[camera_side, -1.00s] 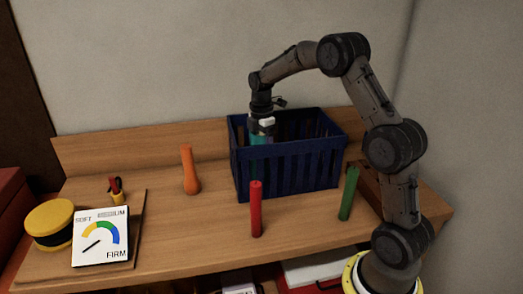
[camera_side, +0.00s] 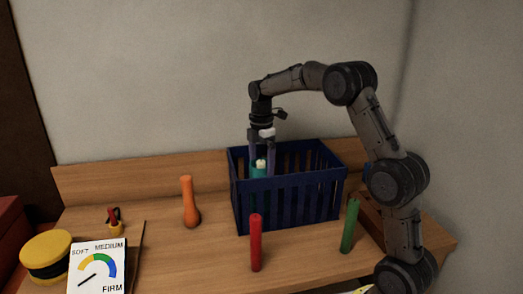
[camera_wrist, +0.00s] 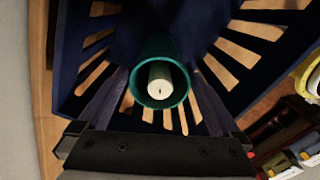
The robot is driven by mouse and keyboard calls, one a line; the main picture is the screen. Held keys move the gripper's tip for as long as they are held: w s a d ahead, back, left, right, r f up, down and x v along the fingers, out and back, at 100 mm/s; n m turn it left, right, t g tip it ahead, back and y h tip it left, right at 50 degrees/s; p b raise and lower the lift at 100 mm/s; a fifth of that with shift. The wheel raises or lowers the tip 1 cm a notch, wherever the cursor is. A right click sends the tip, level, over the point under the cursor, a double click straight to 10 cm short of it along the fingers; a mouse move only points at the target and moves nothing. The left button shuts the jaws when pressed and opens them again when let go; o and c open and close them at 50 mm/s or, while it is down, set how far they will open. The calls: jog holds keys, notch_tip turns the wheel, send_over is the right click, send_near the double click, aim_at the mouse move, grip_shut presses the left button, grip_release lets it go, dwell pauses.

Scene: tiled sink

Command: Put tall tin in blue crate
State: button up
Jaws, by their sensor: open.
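The tall tin (camera_side: 259,172) is a teal cylinder standing inside the blue crate (camera_side: 287,205), near its left end. In the wrist view the tin (camera_wrist: 145,47) is seen from above as a teal ring with a pale round-ended stick (camera_wrist: 160,80) inside it. The crate (camera_wrist: 70,50) has slotted walls. My gripper (camera_side: 262,158) is open above the tin, pointing down, with one finger on each side of it. In the wrist view both fingers stand apart from the tin. The tin's base is hidden by the crate wall.
An orange pin-shaped object (camera_side: 189,205) stands left of the crate. A red stick (camera_side: 256,243) and a green stick (camera_side: 350,226) stand before it.

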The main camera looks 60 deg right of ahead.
notch_tip(320, 180, up, 6)
jog(key=shift+a+f, duration=0.1)
jog(key=shift+f, duration=0.05)
jog(key=s+a+r+m+t, duration=0.1)
jog(key=s+a+r+m, duration=0.2)
jog(key=s+a, duration=0.3)
jog(key=s+a+r+m+t, duration=0.2)
jog(key=s+a+r+m, duration=0.1)
jog(key=s+a, duration=0.4)
jog(key=s+a+f+m+t, duration=0.1)
jog(key=s+a+f+m, duration=0.2)
jog(key=s, duration=0.4)
jog(key=s+a+f+m+t, duration=0.1)
jog(key=s+a+f+m, duration=0.2)
jog(key=s, duration=0.4)
jog(key=shift+m+t, duration=0.3)
jog(key=shift+m, duration=0.4)
